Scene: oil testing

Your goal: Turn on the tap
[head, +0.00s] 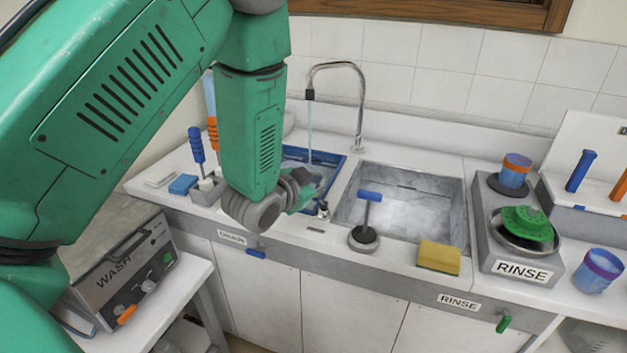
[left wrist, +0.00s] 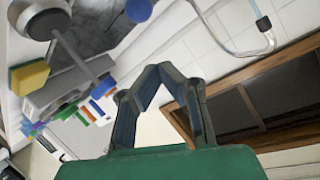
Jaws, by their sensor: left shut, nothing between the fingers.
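The tap (head: 359,105) is a tall, bent metal spout behind the sinks in the head view. A thin pale-blue stream of water (head: 309,130) falls from its dark nozzle towards the blue-lined left basin (head: 335,162). In the left wrist view the tap (left wrist: 230,46) is at upper right. A blue-topped lever (head: 369,196) on a round dark base stands at the front of the right basin; it also shows in the left wrist view (left wrist: 78,52). My left gripper (head: 302,190) is shut and empty, over the left basin's front, left of the lever. My right gripper is not in view.
A yellow sponge (head: 439,257) lies on the front counter edge. The grey right basin (head: 455,205) looks empty. A rinse stand (head: 490,250) with a green item is at right. A wash machine (head: 95,300) stands at lower left. Blue-handled tools (head: 196,145) stand at left.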

